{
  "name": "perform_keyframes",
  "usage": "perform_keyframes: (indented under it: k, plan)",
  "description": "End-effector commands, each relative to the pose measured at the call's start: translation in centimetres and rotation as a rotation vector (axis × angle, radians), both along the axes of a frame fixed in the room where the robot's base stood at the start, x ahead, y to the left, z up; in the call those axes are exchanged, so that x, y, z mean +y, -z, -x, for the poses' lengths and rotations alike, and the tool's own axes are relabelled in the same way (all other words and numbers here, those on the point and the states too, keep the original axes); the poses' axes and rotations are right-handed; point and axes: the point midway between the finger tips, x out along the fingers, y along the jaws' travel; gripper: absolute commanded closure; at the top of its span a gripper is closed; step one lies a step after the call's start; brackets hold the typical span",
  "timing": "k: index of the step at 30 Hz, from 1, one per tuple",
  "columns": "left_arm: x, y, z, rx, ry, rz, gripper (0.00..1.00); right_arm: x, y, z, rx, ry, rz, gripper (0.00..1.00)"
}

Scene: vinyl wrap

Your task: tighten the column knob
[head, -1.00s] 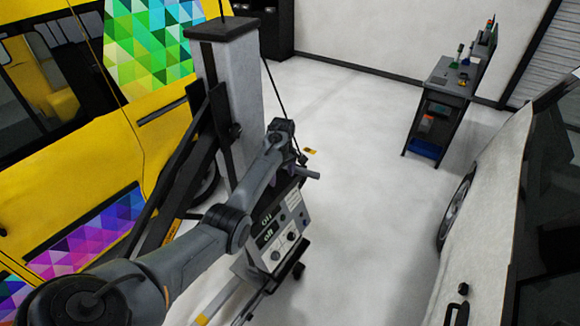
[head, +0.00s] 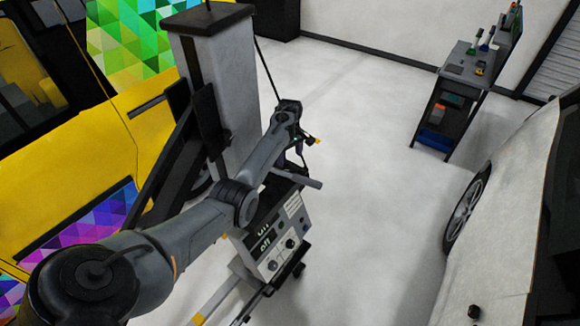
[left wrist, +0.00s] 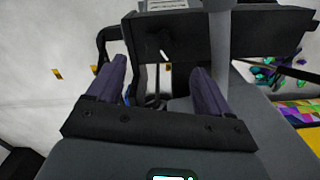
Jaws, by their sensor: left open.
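The grey column (head: 232,90) with a dark cap stands left of centre in the head view, beside the yellow van. I cannot make out its knob for certain. My left gripper (head: 301,146) is small and partly hidden beyond my wrist, just right of the column and above the control box (head: 275,240). In the left wrist view, my left gripper (left wrist: 158,78) has two dark purple fingers spread apart with nothing held between them. A dark box-shaped part (left wrist: 170,38) and a grey post (left wrist: 220,45) lie beyond the fingertips. My right gripper is not in view.
The yellow van (head: 155,135) with coloured triangle wrap is close on the left. A grey bar (head: 300,181) sticks out above the control box. A white car (head: 510,200) stands at right, and a tool cart (head: 450,100) behind it. The floor between is clear.

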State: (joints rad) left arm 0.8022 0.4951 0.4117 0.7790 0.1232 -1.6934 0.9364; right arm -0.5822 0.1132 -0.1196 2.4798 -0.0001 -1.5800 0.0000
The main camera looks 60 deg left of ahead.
Motion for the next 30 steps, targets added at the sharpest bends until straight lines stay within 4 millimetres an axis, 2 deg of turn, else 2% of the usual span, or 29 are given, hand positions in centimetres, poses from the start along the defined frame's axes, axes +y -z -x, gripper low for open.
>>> perform_keyframes:
  k: [6, 13, 18, 27, 30]
  plan:
    - [0.0, 3.7, 0.0, 0.002, -0.001, 0.001, 0.20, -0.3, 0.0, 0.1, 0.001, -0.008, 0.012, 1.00]
    - [0.1, 6.4, 0.0, 0.000, -0.002, 0.000, 0.20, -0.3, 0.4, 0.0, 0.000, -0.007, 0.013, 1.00]
    - [0.0, 7.3, 0.0, 0.000, -0.002, -0.001, 0.20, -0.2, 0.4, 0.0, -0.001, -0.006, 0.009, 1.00]
    - [0.0, 7.4, 0.0, -0.001, -0.002, -0.001, 0.20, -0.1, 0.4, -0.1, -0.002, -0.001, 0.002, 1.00]
    - [0.0, 7.4, 0.0, -0.001, -0.001, -0.001, 0.34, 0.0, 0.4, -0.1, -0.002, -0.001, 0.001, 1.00]
